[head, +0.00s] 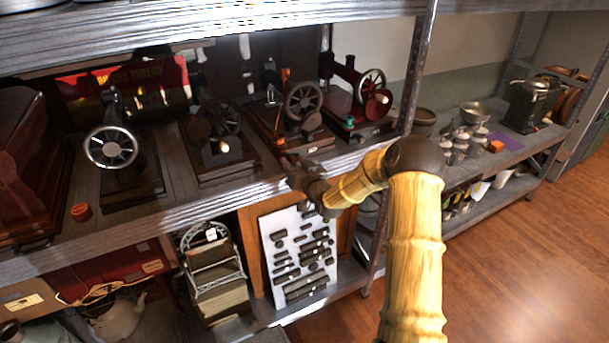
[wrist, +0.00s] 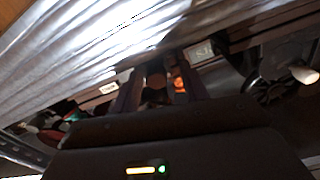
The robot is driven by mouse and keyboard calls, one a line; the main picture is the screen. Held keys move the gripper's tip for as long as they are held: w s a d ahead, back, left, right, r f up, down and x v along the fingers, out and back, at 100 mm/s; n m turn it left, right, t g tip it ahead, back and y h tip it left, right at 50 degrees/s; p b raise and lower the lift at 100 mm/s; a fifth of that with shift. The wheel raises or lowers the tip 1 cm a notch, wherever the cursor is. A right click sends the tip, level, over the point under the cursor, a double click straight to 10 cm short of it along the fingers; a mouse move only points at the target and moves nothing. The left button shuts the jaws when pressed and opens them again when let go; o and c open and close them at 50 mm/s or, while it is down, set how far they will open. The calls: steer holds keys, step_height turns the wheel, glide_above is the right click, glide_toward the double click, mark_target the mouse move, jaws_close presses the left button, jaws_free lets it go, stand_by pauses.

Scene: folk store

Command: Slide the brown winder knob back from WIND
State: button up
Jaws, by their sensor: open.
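My gripper (head: 287,163) reaches in from the right to the shelf's front edge, in front of a dark sewing machine (head: 304,103) on a wooden base. In the wrist view its two fingers (wrist: 163,92) are spread apart. A small round brown piece (wrist: 155,81), which looks like the winder knob, shows between them. An orange piece (wrist: 181,84) shows beside it, close to one finger. I cannot tell whether either finger touches the knob. The WIND marking is not readable. A pale label plate (wrist: 201,51) sits near the fingers.
A red machine (head: 354,92) stands close on the right. Another dark machine (head: 215,135) stands on the left, its pale handle sticking out. The metal shelf edge (head: 190,214) runs beneath, and an upright post (head: 419,70) stands to the right.

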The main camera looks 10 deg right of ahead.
steer(key=b+v, duration=0.5)
steer(key=v, duration=1.2)
steer(key=shift+b, duration=0.35)
steer(key=shift+a+f, duration=0.1)
steer(key=shift+a, duration=0.05)
steer(key=s+a+f+n+g+h, duration=0.1)
steer(key=s+a+f+g+h, duration=0.2)
steer(key=s+f+g, duration=0.35)
steer(key=s+a+m+g+h, duration=0.1)
steer(key=s+a+g, duration=0.2)
steer(key=s+g, duration=0.5)
steer(key=s, duration=0.9)
steer(key=shift+s+r, duration=0.15)
steer(key=shift+r, duration=0.05)
